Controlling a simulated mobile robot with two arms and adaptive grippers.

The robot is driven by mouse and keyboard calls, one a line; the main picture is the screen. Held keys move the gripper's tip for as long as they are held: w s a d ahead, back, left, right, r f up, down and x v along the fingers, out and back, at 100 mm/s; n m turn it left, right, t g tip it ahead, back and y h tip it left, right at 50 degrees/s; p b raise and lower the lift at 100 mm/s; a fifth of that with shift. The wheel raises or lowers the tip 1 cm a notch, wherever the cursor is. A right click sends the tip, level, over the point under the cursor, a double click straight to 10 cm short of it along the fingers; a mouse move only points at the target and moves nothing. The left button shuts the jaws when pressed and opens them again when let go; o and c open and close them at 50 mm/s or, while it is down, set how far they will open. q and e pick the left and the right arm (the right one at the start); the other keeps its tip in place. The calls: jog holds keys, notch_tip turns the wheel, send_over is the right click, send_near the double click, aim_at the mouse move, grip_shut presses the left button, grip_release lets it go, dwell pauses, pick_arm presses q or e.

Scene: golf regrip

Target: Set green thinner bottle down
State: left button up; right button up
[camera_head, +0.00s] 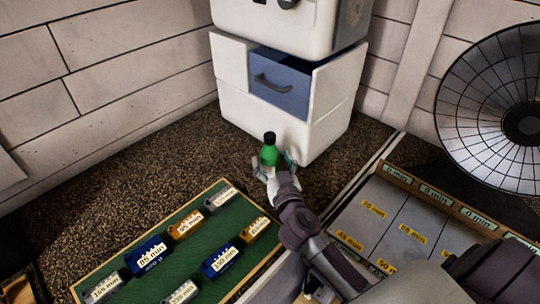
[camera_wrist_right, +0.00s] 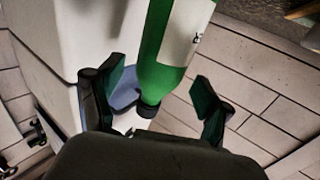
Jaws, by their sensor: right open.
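The green thinner bottle (camera_head: 269,155), with a black cap, appears upright in front of the white cabinet in the head view. My right gripper (camera_head: 276,165) is at the bottle, with one finger to each side of it. In the right wrist view, the bottle (camera_wrist_right: 167,70) with its pale label lies between the spread fingers of the right gripper (camera_wrist_right: 158,92). The fingers stand apart from it with gaps on both sides. The bottle's base is hidden behind the gripper in the head view, so its contact with the surface is not clear. My left gripper is not in view.
The white cabinet (camera_head: 232,112) with a partly open blue drawer (camera_head: 281,83) stands just behind the bottle. A green board (camera_head: 198,238) holds several labelled blocks at front left. A grey tray (camera_head: 382,207) with minute labels is at right. The speckled surface left of the bottle is clear.

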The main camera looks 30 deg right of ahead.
jog(key=v, duration=0.9)
jog(key=shift+s+b, duration=0.35)
jog(key=shift+b, duration=0.05)
jog(key=shift+f, duration=0.1)
